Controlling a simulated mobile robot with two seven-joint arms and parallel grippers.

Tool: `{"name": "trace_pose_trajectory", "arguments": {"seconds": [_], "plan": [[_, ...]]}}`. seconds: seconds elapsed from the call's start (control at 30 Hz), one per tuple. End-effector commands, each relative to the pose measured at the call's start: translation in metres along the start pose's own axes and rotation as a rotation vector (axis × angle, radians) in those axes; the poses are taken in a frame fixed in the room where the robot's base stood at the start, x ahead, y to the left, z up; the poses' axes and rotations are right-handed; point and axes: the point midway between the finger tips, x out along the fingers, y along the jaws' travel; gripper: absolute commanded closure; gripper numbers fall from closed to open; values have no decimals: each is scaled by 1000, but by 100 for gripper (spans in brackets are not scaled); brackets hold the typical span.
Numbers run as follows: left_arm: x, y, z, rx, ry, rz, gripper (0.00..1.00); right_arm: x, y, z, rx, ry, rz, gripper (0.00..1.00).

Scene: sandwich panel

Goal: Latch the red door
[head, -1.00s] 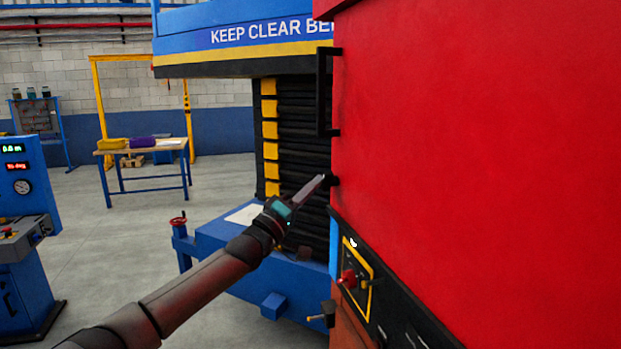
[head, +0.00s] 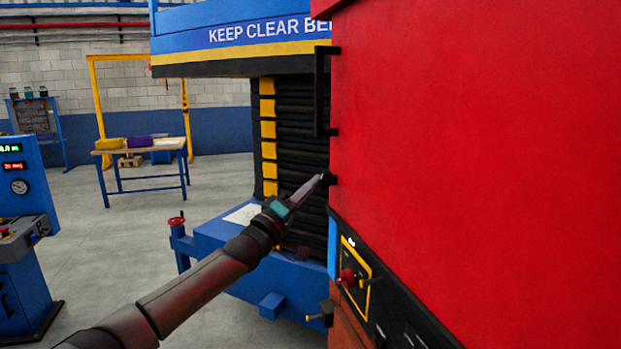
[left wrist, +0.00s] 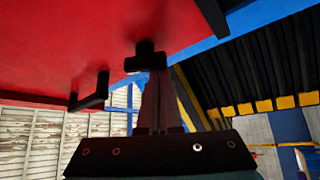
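The red door (head: 480,150) fills the right of the head view and the upper left of the left wrist view (left wrist: 70,45). A small black latch piece (head: 330,179) sticks out at its left edge, below a tall black handle (head: 320,92). My left gripper (head: 322,179) points up and right, its tips at the latch piece. In the left wrist view the fingers (left wrist: 155,75) lie close together, their tips against or just in front of the black latch piece (left wrist: 145,57). I cannot tell whether they grip it. My right gripper is not in view.
Below the door is a panel with a red knob (head: 347,277) in a yellow frame. A blue lift base (head: 215,240) with black bellows (head: 300,130) stands behind my left arm. A workbench (head: 140,148) and blue console (head: 25,240) stand left, with open floor between.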

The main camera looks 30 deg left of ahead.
Motion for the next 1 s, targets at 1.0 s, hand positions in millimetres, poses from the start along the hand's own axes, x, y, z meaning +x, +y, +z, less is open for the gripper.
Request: {"name": "trace_pose_trajectory", "arguments": {"seconds": [1.0], "plan": [[-35,-1,3,-3,-7,-6,100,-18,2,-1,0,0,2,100]]}}
